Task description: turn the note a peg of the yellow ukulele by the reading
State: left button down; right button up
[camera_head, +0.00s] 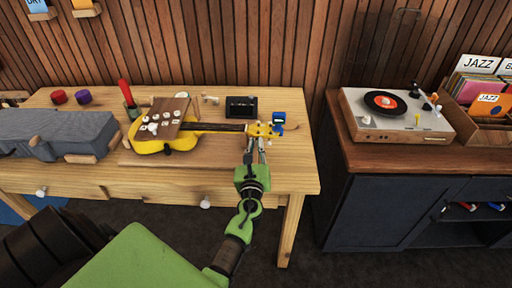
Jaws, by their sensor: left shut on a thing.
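The yellow ukulele (178,143) lies on the wooden workbench, its neck pointing right. Its yellow headstock (262,130) is near the bench's right end. A small blue device (279,120), which looks like a clip-on tuner, sits at the headstock's tip; its reading is too small to make out. My left gripper (256,148) reaches up to the near side of the headstock and is shut on what looks like a tuning peg there. The fingers hide the peg, and I cannot tell which note it is. My right gripper is not in view.
A grey case (60,132) lies at the bench's left. A dark box (241,107) stands behind the neck. A red-handled tool (125,93) stands upright near the ukulele body. A turntable (395,115) and records (485,90) are on the right cabinet. Open floor lies between bench and cabinet.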

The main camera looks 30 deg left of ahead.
pick_arm(q)
jog(key=shift+n+b, duration=0.8)
jog(key=shift+n, duration=1)
jog(key=c, duration=2.3)
grip_release()
jog(key=shift+c, duration=0.2)
jog(key=v, duration=1.2)
